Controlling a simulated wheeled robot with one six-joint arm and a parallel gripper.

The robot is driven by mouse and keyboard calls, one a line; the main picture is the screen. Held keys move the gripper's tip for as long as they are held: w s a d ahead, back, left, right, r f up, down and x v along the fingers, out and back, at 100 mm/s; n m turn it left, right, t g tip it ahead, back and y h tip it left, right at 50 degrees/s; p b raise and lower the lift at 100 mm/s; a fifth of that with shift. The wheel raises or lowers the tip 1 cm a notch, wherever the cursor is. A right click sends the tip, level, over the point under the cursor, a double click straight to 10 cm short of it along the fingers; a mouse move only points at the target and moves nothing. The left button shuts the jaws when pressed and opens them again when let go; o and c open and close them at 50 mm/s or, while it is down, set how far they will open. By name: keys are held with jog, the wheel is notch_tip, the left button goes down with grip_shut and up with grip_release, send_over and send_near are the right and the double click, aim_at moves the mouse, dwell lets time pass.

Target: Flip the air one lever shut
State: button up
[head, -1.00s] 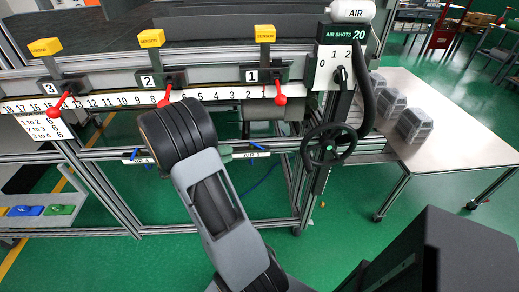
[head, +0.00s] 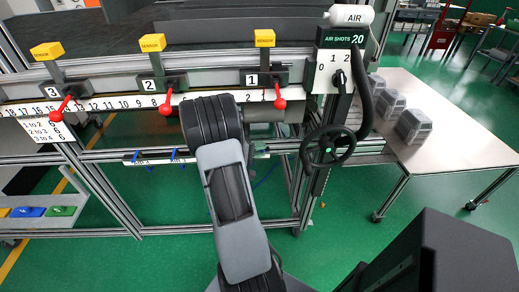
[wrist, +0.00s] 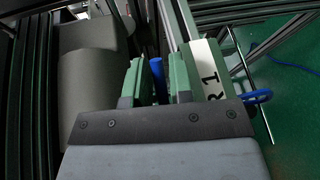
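My gripper (wrist: 158,85) shows its two green fingers in the wrist view, apart. The upright blue lever (wrist: 157,68) stands in the gap between them, with a narrow gap visible on each side. A white label ending in "R 1" (wrist: 208,68) is just right of the fingers. In the head view my wrist and arm cover most of this spot. Only a bit of green finger (head: 260,151) shows right of my wrist, at the lower rail. The lever's base is hidden.
Two other blue levers (head: 175,155) stand on the lower rail to the left. Above are red-knobbed levers (head: 280,103) and a number strip (head: 120,103). A black handwheel (head: 329,146) is to the right. A blue loop (wrist: 260,97) is right of my gripper.

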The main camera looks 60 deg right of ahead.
jog(key=shift+c, duration=0.3)
grip_shut()
